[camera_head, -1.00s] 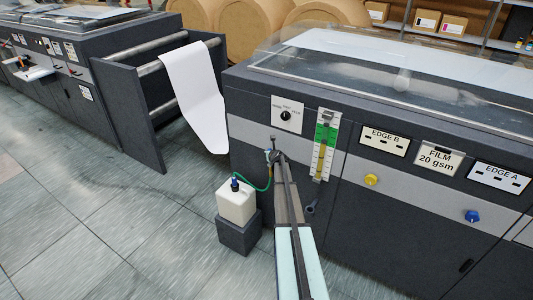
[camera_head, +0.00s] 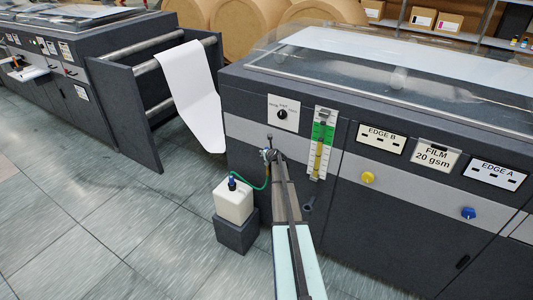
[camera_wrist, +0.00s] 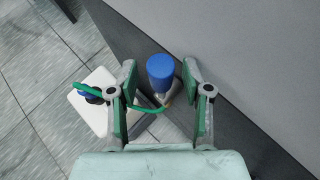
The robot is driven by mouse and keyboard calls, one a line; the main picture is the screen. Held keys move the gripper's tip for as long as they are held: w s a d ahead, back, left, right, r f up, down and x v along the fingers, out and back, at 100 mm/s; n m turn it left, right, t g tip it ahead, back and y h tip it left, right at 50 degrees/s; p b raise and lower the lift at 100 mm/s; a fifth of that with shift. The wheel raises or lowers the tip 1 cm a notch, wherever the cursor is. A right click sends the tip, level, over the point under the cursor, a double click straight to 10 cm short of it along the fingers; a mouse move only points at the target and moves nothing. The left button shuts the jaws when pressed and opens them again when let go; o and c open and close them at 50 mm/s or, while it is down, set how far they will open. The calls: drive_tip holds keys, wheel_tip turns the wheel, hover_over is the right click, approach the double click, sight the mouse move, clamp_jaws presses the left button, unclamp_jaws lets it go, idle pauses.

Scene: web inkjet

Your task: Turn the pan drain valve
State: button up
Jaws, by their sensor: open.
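The drain valve's blue knob (camera_wrist: 160,72) stands out from the machine's grey front in the wrist view. A green hose (camera_wrist: 148,108) runs from just below it to the white jug (camera_wrist: 95,100). My gripper (camera_wrist: 159,67) is open, with one finger on each side of the knob and a small gap visible on both sides. In the head view my gripper (camera_head: 271,156) is at the machine front by the hose's upper end. There the valve is mostly hidden by my gripper.
The white jug (camera_head: 233,201) stands on a dark block (camera_head: 237,234) left of my arm. A selector dial (camera_head: 282,114) is above. The floor at left is clear.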

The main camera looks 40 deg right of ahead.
drive_tip(key=v, duration=1.1)
drive_tip(key=shift+a+r, duration=0.1)
